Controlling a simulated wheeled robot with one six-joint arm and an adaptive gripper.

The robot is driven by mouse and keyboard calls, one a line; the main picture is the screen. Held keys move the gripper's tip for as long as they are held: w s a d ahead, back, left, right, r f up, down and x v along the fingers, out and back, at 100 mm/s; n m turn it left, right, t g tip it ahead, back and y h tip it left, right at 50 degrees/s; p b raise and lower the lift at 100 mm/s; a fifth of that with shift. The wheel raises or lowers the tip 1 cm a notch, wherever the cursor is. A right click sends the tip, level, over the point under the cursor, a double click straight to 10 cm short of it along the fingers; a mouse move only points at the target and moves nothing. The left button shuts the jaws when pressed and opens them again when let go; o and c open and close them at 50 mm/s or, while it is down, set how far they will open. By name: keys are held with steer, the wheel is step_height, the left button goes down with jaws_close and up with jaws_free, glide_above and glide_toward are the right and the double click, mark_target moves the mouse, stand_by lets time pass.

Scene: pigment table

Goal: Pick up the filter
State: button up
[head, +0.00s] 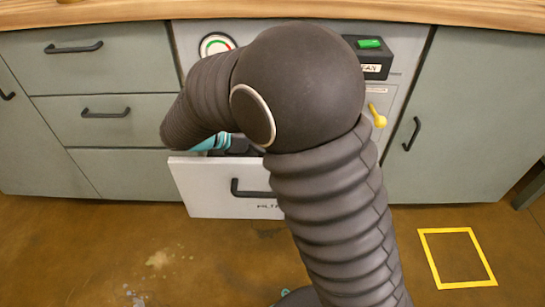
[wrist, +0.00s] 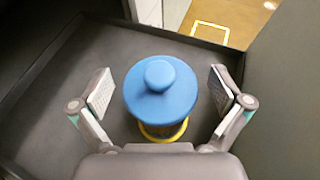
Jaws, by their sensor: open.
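The filter (wrist: 161,92) has a round blue top with a raised knob and a yellow ring at its base. It stands in a dark drawer (wrist: 50,130) in the wrist view. My gripper (wrist: 160,90) is open, with one finger pad on each side of the filter and a gap on both sides. In the head view, the drawer front (head: 222,188) is pulled out, with lettering partly hidden. My arm covers most of the drawer there, and the filter cannot be seen in that view.
Grey cabinets (head: 105,70) stand on both sides under a wooden worktop (head: 150,11). A panel has a gauge (head: 216,45), a green switch (head: 369,43) and a yellow lever (head: 377,115). A yellow square (head: 457,258) marks clear floor at right. Drawer walls surround my gripper.

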steer(key=c, duration=1.7)
